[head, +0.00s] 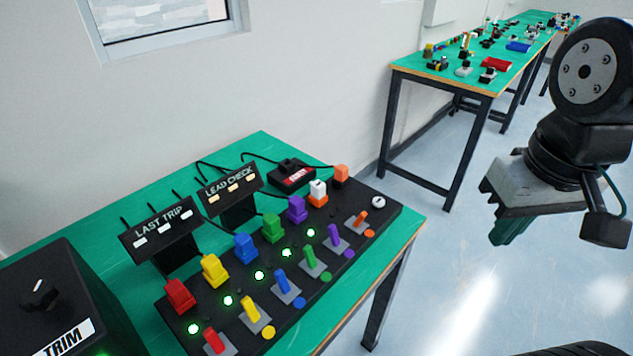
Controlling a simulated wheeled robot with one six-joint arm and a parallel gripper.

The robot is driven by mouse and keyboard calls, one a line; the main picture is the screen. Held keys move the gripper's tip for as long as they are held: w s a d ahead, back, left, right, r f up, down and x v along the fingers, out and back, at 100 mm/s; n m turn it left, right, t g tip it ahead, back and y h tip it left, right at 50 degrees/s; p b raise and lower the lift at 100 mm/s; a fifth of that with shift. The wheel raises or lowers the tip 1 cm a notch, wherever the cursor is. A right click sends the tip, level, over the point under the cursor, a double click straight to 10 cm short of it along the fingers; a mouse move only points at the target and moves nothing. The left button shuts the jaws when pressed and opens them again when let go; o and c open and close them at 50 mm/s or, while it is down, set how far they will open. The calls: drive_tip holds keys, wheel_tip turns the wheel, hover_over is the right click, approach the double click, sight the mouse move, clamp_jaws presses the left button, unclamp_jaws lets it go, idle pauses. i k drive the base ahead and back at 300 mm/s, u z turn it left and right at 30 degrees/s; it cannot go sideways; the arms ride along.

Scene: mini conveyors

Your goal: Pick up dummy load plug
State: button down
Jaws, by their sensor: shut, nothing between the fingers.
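A black panel (378,221) on the near green table carries a row of coloured plugs: red (180,296), yellow (214,270), blue (245,247), green (272,227) and purple (297,209). After the purple one stands a white-topped plug (318,188) with orange at its base. An orange block (341,174) sits beyond it, close to the panel's far edge. No readable label tells which is the dummy load plug; the white-topped one differs from the rest. My gripper (507,232) hangs at the right over the floor, green tips downward, shut and empty, well apart from the panel.
Coloured levers and lit green lamps line the panel's front. Behind stand LAST TRIP (160,230) and LEAD CHECK (230,186) signs and a black box with a red label (292,176), with dark cables. A TRIM box (50,305) stands left. A second table (420,82) is farther back.

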sight(318, 188)
drive_tip(key=k, duration=0.5)
drive_tip(key=z, duration=1.55)
drive_tip(key=i, duration=1.1)
drive_tip(key=u, duration=2.5)
drive_tip(key=i, duration=0.5)
drive_tip(key=u, duration=0.1)
